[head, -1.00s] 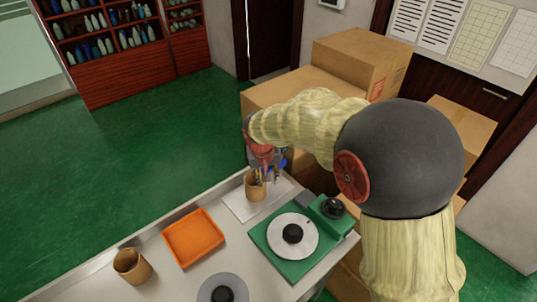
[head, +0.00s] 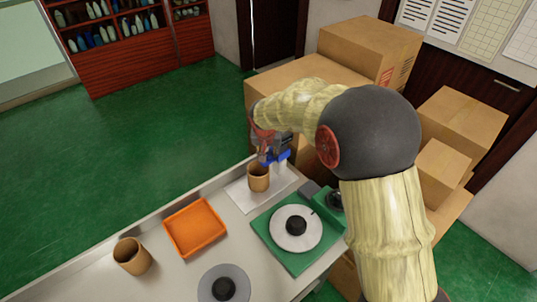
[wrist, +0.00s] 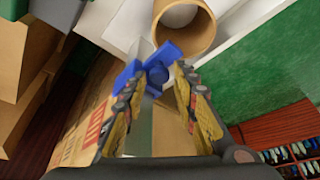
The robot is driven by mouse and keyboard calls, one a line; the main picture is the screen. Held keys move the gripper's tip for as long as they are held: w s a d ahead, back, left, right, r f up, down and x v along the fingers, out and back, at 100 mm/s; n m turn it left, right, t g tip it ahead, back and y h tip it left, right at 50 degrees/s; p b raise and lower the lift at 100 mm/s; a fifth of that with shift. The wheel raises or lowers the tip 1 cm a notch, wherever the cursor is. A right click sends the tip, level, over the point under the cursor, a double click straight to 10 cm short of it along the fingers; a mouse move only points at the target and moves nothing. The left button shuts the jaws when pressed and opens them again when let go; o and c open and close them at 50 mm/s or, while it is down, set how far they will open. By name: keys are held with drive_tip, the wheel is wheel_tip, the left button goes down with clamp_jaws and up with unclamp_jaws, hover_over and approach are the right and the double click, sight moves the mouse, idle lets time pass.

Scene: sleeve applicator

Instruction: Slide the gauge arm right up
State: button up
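A blue piece (head: 275,157) with a round knob sits at a pale upright strip beside the brown sleeve (head: 259,180); I cannot tell for sure that it is the gauge arm. In the wrist view the blue piece (wrist: 155,73) lies just beyond and between my fingertips. My gripper (wrist: 157,88) is open, with gaps visible around the knob; whether a finger touches the blue piece is unclear. In the head view my gripper (head: 265,150) is above the sleeve and partly hides the blue piece. The sleeve (wrist: 184,45) stands upright, its open top showing.
A white sheet (head: 240,195) lies under the sleeve. A green base with a white disc (head: 285,238), an orange tray (head: 196,227), another brown cup (head: 132,257) and a grey disc (head: 212,287) share the bench. Cardboard boxes (head: 300,100) stand behind it.

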drive_tip(key=shift+w+f, duration=0.1)
drive_tip(key=shift+f, duration=0.15)
drive_tip(key=shift+c, duration=0.5)
clamp_jaws()
